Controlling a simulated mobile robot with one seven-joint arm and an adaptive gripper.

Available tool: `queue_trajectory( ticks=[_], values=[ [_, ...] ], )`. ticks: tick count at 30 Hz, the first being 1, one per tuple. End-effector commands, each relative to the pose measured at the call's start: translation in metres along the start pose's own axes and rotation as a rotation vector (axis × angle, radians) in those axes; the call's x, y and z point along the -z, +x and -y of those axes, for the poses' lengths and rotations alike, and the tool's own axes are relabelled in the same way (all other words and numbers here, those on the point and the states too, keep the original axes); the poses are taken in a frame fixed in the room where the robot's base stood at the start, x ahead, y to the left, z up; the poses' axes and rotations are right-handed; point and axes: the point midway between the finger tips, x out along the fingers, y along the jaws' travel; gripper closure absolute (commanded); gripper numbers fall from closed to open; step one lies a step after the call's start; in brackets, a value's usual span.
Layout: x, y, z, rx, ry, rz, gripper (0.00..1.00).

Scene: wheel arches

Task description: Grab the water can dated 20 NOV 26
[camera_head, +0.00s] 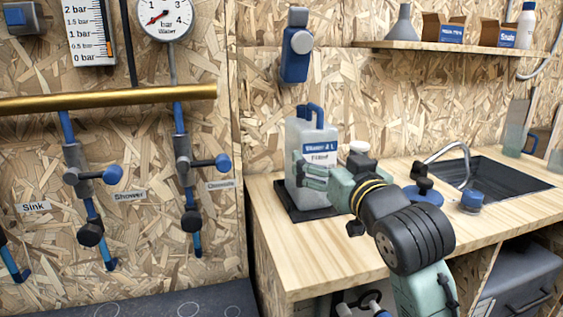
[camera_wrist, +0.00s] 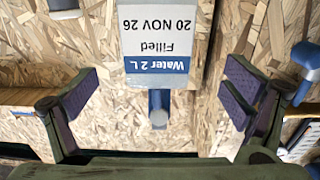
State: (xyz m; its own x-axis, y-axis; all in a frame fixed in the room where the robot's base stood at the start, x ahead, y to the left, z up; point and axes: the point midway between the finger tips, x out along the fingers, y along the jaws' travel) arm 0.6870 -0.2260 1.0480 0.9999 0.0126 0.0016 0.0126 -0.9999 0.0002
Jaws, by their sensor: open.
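The water can (camera_head: 298,141) is pale and translucent, with a blue handle and a blue-and-white label. It stands upright on a dark square base (camera_head: 292,213) at the left of the counter. In the wrist view the can (camera_wrist: 187,72) appears upside down, and its label reads "Water 2 L, Filled, 20 NOV 26". My gripper (camera_head: 318,178) is at the can's right front side. Contact with the can cannot be told.
A shelf (camera_head: 450,46) with boxes hangs above. Pipes and valves (camera_head: 83,174) line the left wall.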

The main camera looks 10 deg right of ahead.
Motion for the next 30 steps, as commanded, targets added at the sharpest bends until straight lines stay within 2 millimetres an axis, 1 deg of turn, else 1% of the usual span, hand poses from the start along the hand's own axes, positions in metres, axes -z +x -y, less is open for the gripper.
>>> queue_trajectory(
  ticks=[7, 9, 14, 22, 25, 30],
  values=[
    [0.001, 0.037, -0.002, -0.002, 0.001, 0.005, 0.06],
    [0.001, 0.045, -0.002, -0.001, 0.001, 0.004, 0.06],
    [0.0, 0.057, -0.002, -0.002, 0.0, 0.004, 0.06],
    [-0.003, 0.095, -0.002, -0.001, 0.001, 0.004, 0.06],
    [-0.004, 0.103, -0.002, -0.002, 0.0, 0.003, 0.06],
    [-0.005, 0.105, -0.002, -0.002, 0.0, 0.002, 0.06]
  ],
)
